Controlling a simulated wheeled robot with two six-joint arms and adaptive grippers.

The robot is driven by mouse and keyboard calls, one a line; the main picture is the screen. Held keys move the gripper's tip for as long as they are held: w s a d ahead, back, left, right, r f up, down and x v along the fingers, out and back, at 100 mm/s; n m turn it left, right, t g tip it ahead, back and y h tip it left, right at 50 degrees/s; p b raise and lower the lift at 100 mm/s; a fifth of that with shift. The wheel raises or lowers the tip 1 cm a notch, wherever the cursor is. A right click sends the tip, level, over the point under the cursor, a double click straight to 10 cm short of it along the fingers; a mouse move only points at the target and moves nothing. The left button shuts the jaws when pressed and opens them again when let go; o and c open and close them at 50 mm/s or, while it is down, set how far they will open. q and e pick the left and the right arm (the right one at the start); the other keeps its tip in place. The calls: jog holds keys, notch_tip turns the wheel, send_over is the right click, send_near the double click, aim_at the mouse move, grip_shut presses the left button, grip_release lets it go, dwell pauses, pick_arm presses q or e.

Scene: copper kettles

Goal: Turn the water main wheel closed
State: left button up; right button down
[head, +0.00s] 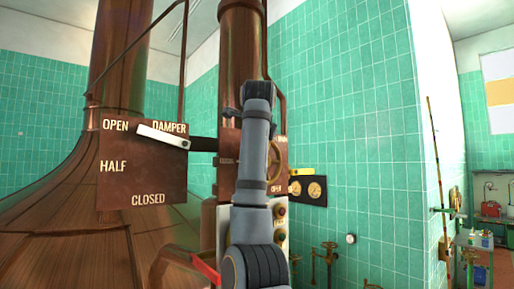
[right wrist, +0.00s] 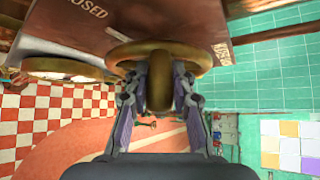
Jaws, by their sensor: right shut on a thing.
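The water main wheel (head: 275,162) is a brass handwheel on a dark copper plate, partly hidden behind my right arm in the head view. In the right wrist view the wheel's thick rim (right wrist: 205,58) spans the top middle, in front of a plate with the lettering CLOSED (right wrist: 88,8). My right gripper (right wrist: 158,100) has its two fingers on either side of the brass and is shut on the wheel. In the head view the right gripper is hidden behind its own arm. My left gripper is in neither view.
A damper plate (head: 120,175) with a white-handled lever (head: 163,137) stands left of my arm. A dark gauge panel (head: 308,191) and a yellow handle (head: 302,172) sit right of the wheel. Pipes with valves (head: 326,258) stand low by the green tiled wall.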

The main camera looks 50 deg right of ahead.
jog(key=c, duration=1.1)
grip_release()
jog(key=shift+s+d, duration=0.1)
jog(key=shift+d, duration=0.05)
jog(key=shift+a+r, duration=0.1)
jog(key=shift+a, duration=0.1)
jog(key=v, duration=1.1)
jog(key=shift+s+a, duration=0.2)
jog(key=shift+s, duration=0.05)
jog(key=shift+r, duration=0.1)
